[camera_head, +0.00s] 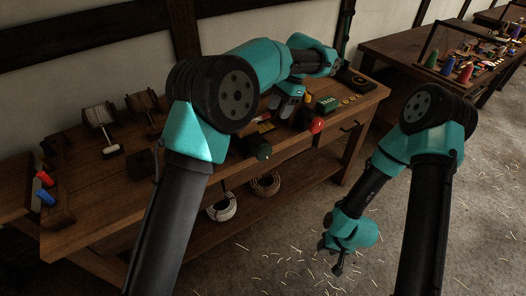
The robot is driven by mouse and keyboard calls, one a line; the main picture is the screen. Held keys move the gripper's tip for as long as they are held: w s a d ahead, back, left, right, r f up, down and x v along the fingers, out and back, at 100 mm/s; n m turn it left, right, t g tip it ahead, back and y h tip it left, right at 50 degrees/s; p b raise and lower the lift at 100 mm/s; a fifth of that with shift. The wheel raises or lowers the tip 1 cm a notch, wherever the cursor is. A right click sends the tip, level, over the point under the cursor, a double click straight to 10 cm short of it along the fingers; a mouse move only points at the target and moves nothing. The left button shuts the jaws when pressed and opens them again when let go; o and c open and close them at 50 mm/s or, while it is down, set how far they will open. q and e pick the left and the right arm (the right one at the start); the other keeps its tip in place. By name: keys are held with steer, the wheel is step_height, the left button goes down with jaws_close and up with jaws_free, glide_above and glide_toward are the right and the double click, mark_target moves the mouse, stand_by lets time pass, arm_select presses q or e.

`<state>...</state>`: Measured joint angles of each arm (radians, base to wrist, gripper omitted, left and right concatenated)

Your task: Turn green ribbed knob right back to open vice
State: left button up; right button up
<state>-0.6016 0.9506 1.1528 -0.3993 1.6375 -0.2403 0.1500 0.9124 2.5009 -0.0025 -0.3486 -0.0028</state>
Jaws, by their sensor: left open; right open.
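A dark green knob (264,152) shows at the bench's front edge, just right of my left arm's elbow. It is small and dark here, so I cannot make out ribs. The vice around it is mostly hidden or too dark to tell, and its jaw gap does not show. My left gripper (286,106) is open over the bench, behind and right of the knob, apart from it. My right gripper (337,262) is open and empty, hanging low over the floor in front of the bench.
A red ball-like knob (317,124) sits at the bench edge right of the green one. A green box marked TAGS (327,104) stands behind it. Reels (98,115) stand at left on the wooden bench (95,205). Rope coils (265,183) lie on the lower shelf.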

mark_target(264, 145)
arm_select(q)
steer(key=x, duration=1.7)
steer(key=shift+f, duration=0.2)
steer(key=shift+c, duration=0.2)
steer(key=c, duration=0.9)
